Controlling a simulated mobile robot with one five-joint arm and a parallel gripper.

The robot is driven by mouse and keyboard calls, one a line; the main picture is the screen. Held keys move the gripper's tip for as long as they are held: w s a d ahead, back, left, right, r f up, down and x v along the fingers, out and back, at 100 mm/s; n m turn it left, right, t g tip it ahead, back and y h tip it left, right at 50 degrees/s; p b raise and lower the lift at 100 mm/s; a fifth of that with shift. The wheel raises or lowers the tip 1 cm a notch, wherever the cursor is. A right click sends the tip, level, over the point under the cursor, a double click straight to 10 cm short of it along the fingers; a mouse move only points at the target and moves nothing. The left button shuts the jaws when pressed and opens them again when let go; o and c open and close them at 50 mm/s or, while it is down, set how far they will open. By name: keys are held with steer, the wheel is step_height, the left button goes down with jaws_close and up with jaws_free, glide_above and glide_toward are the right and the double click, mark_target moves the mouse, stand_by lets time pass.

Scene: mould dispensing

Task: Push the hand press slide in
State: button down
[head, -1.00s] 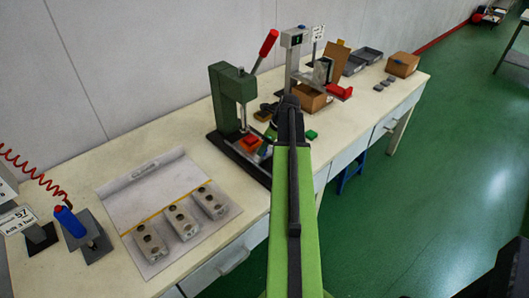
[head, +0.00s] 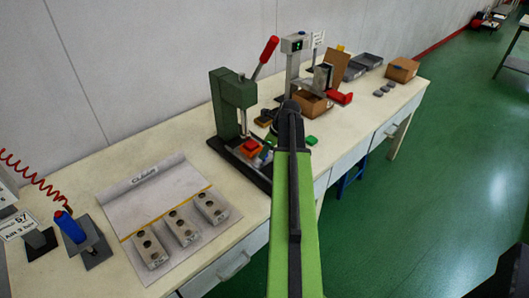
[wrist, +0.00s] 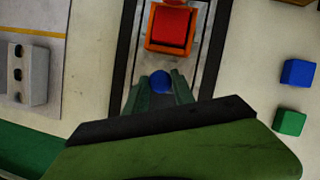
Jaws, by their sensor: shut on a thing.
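The green hand press (head: 228,100) with its raised red-gripped lever (head: 268,49) stands on a dark base on the bench. Its slide (head: 250,148) carries a red block in an orange holder at the front of the press; the slide also shows in the wrist view (wrist: 171,26). A blue knob (wrist: 160,81) is at the near end of the slide. My gripper (wrist: 160,90) is shut on this knob, with one green finger on each side of it. In the head view my arm partly covers the area beside the press.
A blue block (wrist: 298,73) and a green block (wrist: 289,122) lie to the right in the wrist view. Grey moulds (head: 181,227) with holes lie on a paper sheet to the left. A stand with a red part (head: 340,98) and cardboard boxes (head: 402,69) are farther along the bench.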

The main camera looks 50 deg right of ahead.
mark_target(256, 151)
steer(key=shift+w, duration=0.1)
stand_by(0.7)
steer(key=w, duration=0.3)
steer(key=shift+w+d, duration=0.15)
steer(key=shift+w, duration=0.2)
steer(key=c, duration=1.1)
jaws_free()
steer(key=p+v, duration=1.6)
steer(key=v, duration=0.1)
steer(key=shift+r, duration=0.25)
